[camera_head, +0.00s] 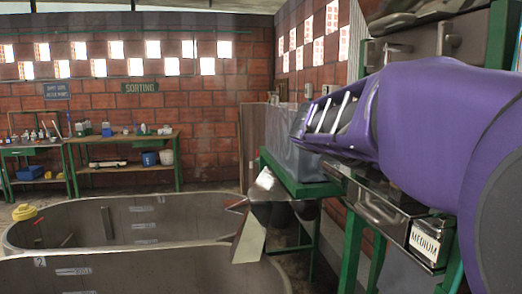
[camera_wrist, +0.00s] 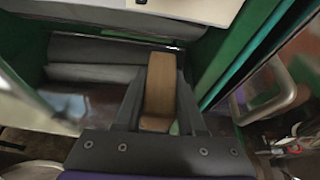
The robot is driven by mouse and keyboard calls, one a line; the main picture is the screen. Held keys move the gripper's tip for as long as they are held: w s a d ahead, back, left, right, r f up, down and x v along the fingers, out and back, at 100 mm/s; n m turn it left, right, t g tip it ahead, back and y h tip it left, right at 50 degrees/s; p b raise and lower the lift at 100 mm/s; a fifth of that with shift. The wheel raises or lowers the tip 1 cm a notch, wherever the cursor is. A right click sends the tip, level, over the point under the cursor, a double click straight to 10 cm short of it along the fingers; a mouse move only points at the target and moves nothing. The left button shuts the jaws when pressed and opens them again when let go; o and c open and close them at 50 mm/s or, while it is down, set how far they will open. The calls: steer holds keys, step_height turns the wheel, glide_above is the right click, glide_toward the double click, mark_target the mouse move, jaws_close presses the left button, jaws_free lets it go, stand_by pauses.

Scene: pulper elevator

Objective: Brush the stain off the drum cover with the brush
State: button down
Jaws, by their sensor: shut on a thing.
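My gripper (camera_wrist: 158,108) is shut on a wooden block-like piece in the wrist view, which looks like the handle of the brush (camera_wrist: 161,82). Its bristles cannot be made out. In the head view my purple arm crosses the right side, and the gripper and brush cannot be made out there. A grey metal machine part (camera_head: 425,42) stands behind my arm at the upper right; I cannot tell whether it is the drum cover. No stain can be made out in either view.
A green frame (camera_head: 350,250) carries a grey bin (camera_head: 300,160) and metal chute (camera_head: 252,232) beside my arm. A "MEDIUM" label (camera_head: 426,243) sits at lower right. Large grey tanks (camera_head: 105,220) fill the lower left. Work tables (camera_head: 120,140) stand along the brick wall.

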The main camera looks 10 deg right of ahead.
steer(key=shift+s+a+r+p, duration=0.2)
steer(key=shift+s+r, duration=0.25)
steer(key=shift+s, duration=0.1)
steer(key=shift+s+a+r+p, duration=0.2)
steer(key=shift+s+r, duration=0.25)
steer(key=shift+s, duration=0.05)
steer(key=shift+a, duration=0.1)
steer(key=shift+a+r+p, duration=0.2)
steer(key=shift+a+p, duration=0.05)
steer(key=shift+p, duration=0.5)
steer(key=shift+a+r+p, duration=0.1)
steer(key=shift+a+p, duration=0.05)
steer(key=shift+p, duration=0.15)
steer(key=shift+w+a, duration=0.1)
steer(key=shift+a, duration=0.05)
steer(key=shift+w+r+p, duration=0.1)
steer(key=shift+w+p, duration=0.4)
steer(key=shift+w, duration=0.9)
steer(key=shift+w, duration=0.1)
